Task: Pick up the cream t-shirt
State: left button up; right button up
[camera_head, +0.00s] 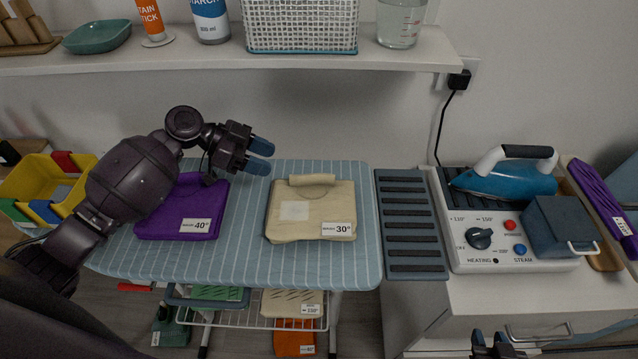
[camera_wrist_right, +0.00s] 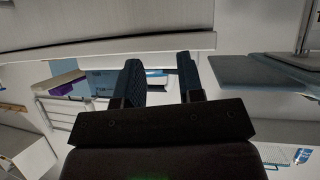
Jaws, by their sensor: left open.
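The cream t-shirt (camera_head: 285,222) lies folded on the blue striped ironing board (camera_head: 235,262), with a label reading 30 at its lower right. My left gripper (camera_head: 260,155) is open and empty above the board's back edge, up and left of the cream t-shirt and apart from it. Its arm passes over part of a purple folded garment (camera_head: 206,212) labelled 40. My right gripper (camera_head: 492,350) shows only at the bottom edge in the head view, in front of the cabinet. In the right wrist view its two fingers (camera_wrist_right: 160,82) stand apart with nothing between them.
An iron station (camera_head: 470,255) with a blue iron (camera_head: 510,180) stands on the right cabinet beside a dark slatted rest (camera_head: 408,225). A shelf (camera_head: 300,62) overhangs behind the board. A yellow bin (camera_head: 40,182) is at left. A wire rack (camera_head: 260,318) with folded items hangs below the board.

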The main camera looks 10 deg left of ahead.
aim_at(310, 175)
pick_arm(q)
jog(key=x, duration=0.5)
jog(key=shift+r+p, duration=0.15)
jog(key=shift+p, duration=0.2)
jog(key=shift+x, duration=0.75)
jog(key=x, duration=0.3)
jog(key=shift+w+d+p, duration=0.15)
jog(key=shift+w+p, duration=0.05)
jog(key=shift+p, duration=0.15)
jog(key=shift+w+d+f, duration=0.1)
jog(key=shift+d+f, duration=0.3)
jog(key=shift+d, duration=0.05)
pick_arm(e)
jog(key=shift+r, duration=0.7)
pick_arm(q)
grip_shut()
pick_arm(e)
jog(key=shift+s+d+f, duration=0.15)
jog(key=shift+s+f, duration=0.2)
jog(key=shift+s, duration=0.05)
